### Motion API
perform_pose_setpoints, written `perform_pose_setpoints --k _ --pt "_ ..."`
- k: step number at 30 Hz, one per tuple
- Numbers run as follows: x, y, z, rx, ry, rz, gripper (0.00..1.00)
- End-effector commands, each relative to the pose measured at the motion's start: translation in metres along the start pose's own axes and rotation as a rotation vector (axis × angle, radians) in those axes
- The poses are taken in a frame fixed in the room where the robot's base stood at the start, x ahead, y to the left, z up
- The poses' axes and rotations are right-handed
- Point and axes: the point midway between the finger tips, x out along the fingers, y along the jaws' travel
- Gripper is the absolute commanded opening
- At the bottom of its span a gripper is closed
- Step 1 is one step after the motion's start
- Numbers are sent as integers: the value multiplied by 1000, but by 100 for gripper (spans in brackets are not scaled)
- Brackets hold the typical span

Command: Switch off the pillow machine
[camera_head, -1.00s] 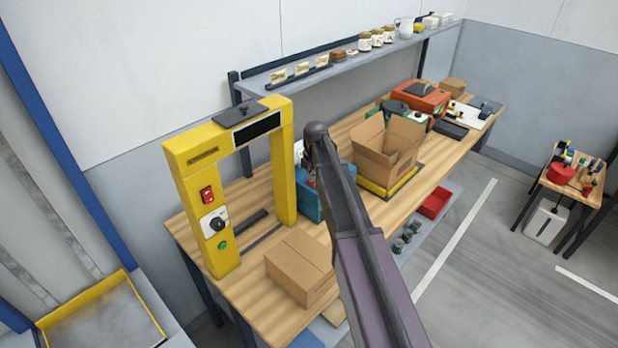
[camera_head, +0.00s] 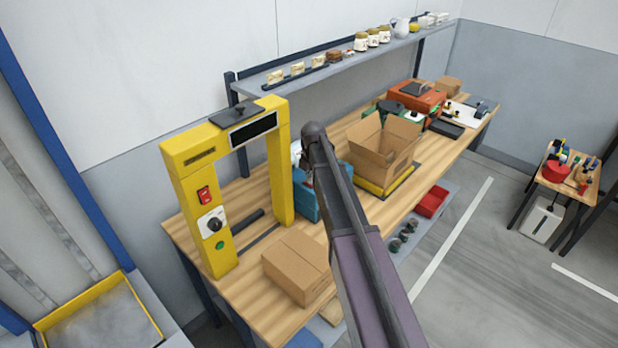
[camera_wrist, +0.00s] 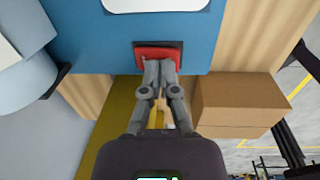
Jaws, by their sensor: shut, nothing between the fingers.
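The blue machine, which I take to be the pillow machine (camera_head: 306,203), stands on the wooden bench beside the yellow arch, partly hidden behind my arm. In the wrist view its blue face (camera_wrist: 100,40) fills the top, with a red rocker switch (camera_wrist: 146,51) in a dark frame and part of a white panel above. My gripper (camera_wrist: 160,64) is shut and empty, its fingertips right at the switch's lower part. They overlap the switch in the picture; I cannot tell whether they press it. In the head view my arm hides most of the gripper.
The yellow arch (camera_head: 279,175) carries its own red switch (camera_head: 204,195), knob and green button. A closed carton (camera_head: 296,267) lies in front; an open carton (camera_head: 383,150) stands to the right. A shelf (camera_head: 340,66) with jars runs above the bench.

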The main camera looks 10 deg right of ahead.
Motion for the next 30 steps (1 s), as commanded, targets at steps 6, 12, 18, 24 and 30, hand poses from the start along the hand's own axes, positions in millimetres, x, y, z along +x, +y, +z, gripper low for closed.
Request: perform_pose_setpoints --k 6,12,18,24,30 --pt "0 -1 0 0 0 0 0" --pt "-1 -1 1 1 0 0 0" --pt "-6 0 0 0 0 0 0" --pt "-19 2 0 0 0 0 0" --pt "-35 5 0 1 0 0 0"
